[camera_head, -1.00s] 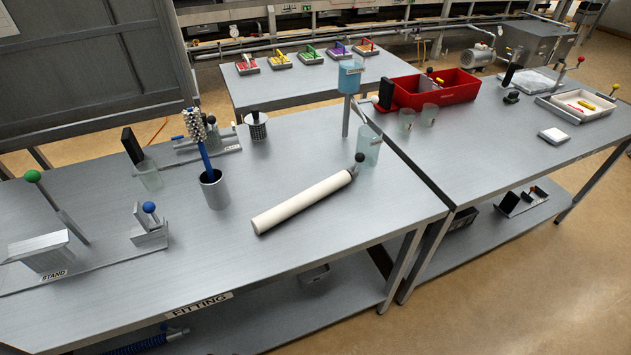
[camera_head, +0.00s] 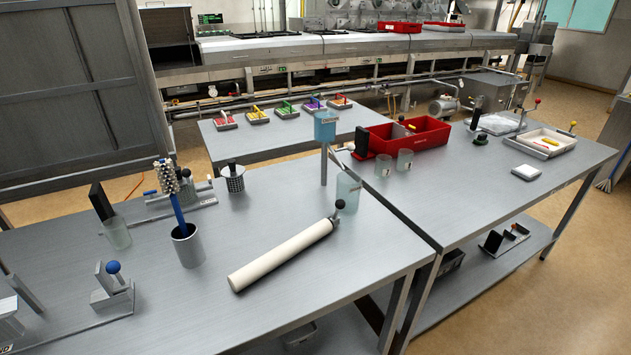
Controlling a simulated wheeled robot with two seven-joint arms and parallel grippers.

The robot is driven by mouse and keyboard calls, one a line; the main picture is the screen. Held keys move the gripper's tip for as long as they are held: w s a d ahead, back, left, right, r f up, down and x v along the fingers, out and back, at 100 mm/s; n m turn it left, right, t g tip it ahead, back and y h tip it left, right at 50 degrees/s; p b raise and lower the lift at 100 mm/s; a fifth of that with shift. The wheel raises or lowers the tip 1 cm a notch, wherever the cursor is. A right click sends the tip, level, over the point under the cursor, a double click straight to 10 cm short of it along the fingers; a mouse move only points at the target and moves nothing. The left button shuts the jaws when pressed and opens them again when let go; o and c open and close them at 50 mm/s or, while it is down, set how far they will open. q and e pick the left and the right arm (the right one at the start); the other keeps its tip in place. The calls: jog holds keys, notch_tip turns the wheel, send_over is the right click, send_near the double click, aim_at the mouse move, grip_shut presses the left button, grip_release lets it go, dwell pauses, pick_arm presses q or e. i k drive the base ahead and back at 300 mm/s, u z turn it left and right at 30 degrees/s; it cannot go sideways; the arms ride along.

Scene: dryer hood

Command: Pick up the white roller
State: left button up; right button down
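The white roller (camera_head: 281,256) lies on the near grey table (camera_head: 330,285) in the head view. It is a long white cylinder lying slantwise, its near end at the lower left. A dark ball knob (camera_head: 340,204) on a small metal fitting is at its far right end. Nothing is gripping the roller. Neither of my grippers shows in the head view.
A metal cup (camera_head: 188,246) holding a blue-handled brush stands left of the roller. A clear jar (camera_head: 348,188) and a post with a blue cup (camera_head: 325,126) stand near its far end. A red bin (camera_head: 420,136) is on the right table. The table in front of the roller is clear.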

aim_at(239, 280)
jog(key=z, duration=1.8)
jog(key=i, duration=2.2)
jog(key=u, duration=3.5)
